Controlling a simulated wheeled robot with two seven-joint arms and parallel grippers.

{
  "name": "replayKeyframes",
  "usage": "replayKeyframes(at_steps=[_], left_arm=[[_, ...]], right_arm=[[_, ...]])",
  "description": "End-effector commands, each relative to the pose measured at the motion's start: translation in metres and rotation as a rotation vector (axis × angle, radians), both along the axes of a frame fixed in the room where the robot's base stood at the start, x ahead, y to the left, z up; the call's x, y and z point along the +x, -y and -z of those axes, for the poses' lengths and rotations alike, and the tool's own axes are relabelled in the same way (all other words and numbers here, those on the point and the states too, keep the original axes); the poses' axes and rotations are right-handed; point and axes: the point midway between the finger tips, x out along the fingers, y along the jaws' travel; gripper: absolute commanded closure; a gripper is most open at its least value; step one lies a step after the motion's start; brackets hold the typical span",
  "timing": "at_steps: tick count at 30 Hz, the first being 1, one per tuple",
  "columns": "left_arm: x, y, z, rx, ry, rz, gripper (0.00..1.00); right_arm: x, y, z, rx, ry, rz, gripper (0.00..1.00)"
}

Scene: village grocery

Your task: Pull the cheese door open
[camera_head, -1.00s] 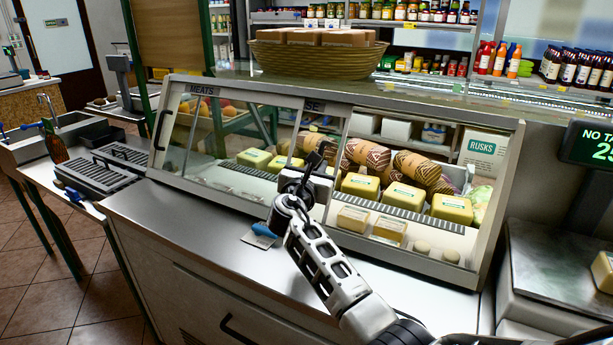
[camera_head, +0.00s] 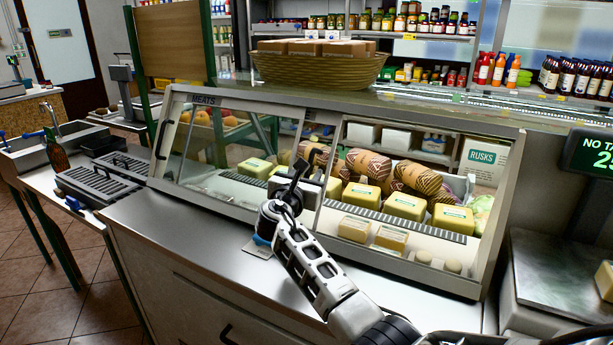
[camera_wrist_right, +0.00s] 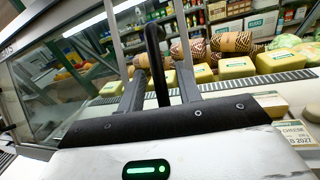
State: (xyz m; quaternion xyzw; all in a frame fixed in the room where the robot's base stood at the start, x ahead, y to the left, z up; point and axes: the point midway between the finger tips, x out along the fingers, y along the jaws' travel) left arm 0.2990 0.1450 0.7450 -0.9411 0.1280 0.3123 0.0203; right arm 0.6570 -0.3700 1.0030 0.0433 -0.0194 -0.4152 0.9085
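The cheese door is a sliding glass panel on the front of the display case; its slanted frame edge (camera_head: 339,140) stands left of a wide opening onto cheeses and sausages. The meats door (camera_head: 225,140) covers the left part. My right gripper (camera_head: 301,168) is at the cheese door, in front of the glass. In the right wrist view the black upright door handle (camera_wrist_right: 154,55) stands between its two fingers (camera_wrist_right: 160,75), with gaps seen on both sides. The handle's lower part is partly hidden. My left gripper is not in view.
The steel counter (camera_head: 190,235) in front of the case is mostly clear. Yellow cheeses (camera_head: 405,205) sit inside. A wicker basket (camera_head: 318,70) stands on the case top. A scale (camera_head: 560,270) is at the right.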

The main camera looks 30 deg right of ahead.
Motion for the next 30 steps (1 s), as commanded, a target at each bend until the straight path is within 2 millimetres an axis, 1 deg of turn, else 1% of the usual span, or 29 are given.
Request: replayKeyframes(at_steps=[4,8,18,21,25,30], left_arm=[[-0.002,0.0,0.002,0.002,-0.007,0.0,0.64],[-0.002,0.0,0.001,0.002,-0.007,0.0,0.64],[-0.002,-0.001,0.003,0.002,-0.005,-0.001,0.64],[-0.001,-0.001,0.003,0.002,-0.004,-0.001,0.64],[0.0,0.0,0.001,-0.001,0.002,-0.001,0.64],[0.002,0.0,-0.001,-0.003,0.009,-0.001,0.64]], right_arm=[[-0.004,-0.005,0.001,-0.001,-0.001,0.0,0.66],[-0.017,-0.02,0.001,0.002,0.0,-0.002,0.66],[-0.071,-0.082,0.001,0.003,0.0,-0.003,0.66],[-0.083,-0.097,0.002,0.003,-0.001,-0.003,0.66],[-0.096,-0.111,0.001,0.002,0.0,-0.002,0.66],[-0.104,-0.119,0.0,0.0,0.0,0.001,0.66]])
